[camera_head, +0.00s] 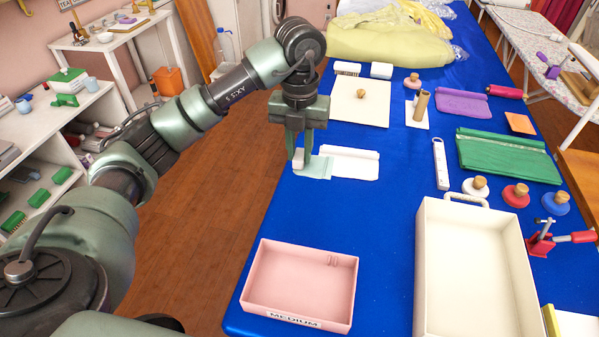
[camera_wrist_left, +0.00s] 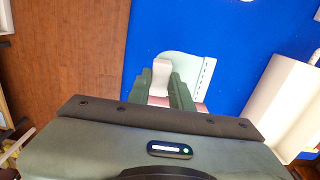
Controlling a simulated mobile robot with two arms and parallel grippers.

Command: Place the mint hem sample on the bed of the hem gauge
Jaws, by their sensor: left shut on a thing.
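The mint hem sample (camera_head: 316,168) is a thin pale green sheet at the left edge of the blue table. It also shows in the left wrist view (camera_wrist_left: 182,60), with a stitched line along its right side. A white flat piece with a raised far edge (camera_head: 350,164) is right beside the sample. I cannot tell for sure which thing is the hem gauge. My right gripper is out of view.
A pink tray (camera_head: 262,270) and a cream tray (camera_head: 425,230) stand nearer. A cream board with a knob (camera_head: 345,108) lies beyond. Green (camera_head: 505,158) and purple (camera_head: 460,103) folded pieces and several round knobbed weights lie right. Blue table is bare around (camera_head: 370,215).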

